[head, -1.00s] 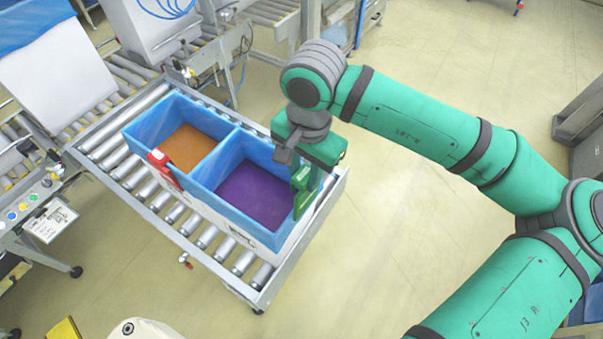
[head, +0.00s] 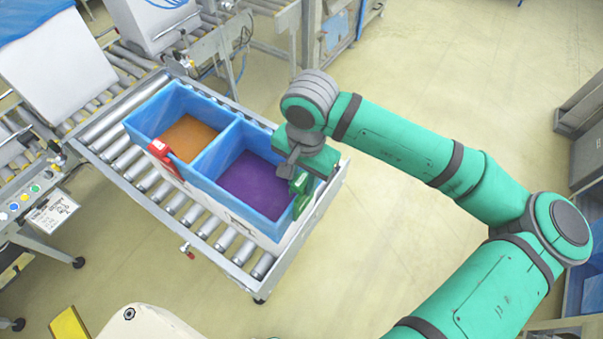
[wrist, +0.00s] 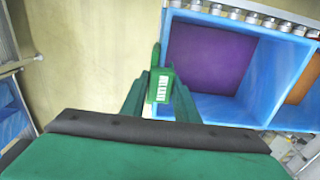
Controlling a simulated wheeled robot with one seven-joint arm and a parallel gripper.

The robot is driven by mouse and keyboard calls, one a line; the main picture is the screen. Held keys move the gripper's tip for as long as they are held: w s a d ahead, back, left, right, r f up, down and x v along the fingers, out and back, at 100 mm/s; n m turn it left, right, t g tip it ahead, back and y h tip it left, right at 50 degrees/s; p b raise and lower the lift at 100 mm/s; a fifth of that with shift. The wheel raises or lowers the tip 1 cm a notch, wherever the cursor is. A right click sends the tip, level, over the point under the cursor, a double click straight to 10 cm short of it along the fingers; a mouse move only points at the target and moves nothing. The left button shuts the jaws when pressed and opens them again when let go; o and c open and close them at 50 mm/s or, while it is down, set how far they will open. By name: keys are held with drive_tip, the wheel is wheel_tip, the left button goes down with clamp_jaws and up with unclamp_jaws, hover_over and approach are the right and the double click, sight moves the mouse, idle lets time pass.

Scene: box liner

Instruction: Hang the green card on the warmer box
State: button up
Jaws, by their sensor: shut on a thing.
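A blue-lined box on the roller conveyor has two compartments, one with an orange floor (head: 188,138) and one with a purple floor (head: 255,185). The purple one also shows in the wrist view (wrist: 208,58). My gripper (head: 301,182) is at the right end wall of the purple compartment, shut on the green card (head: 300,205). In the wrist view the green card (wrist: 161,88), with a white printed label, stands between the fingers beside that wall's rim. I cannot tell whether it touches the rim. A red card (head: 158,148) hangs on the orange compartment's near wall.
The roller conveyor (head: 232,243) carries the box, with a metal frame along its edges. White boxes (head: 58,55) stand on the line at the upper left. A button panel (head: 22,203) is at the left. Open floor lies right of the box.

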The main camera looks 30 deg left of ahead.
drive_tip(key=shift+f, duration=1.85)
drive_tip(key=o, duration=0.9)
drive_tip(key=shift+r, duration=0.1)
drive_tip(key=r, duration=1)
drive_tip(key=shift+d+r, duration=0.3)
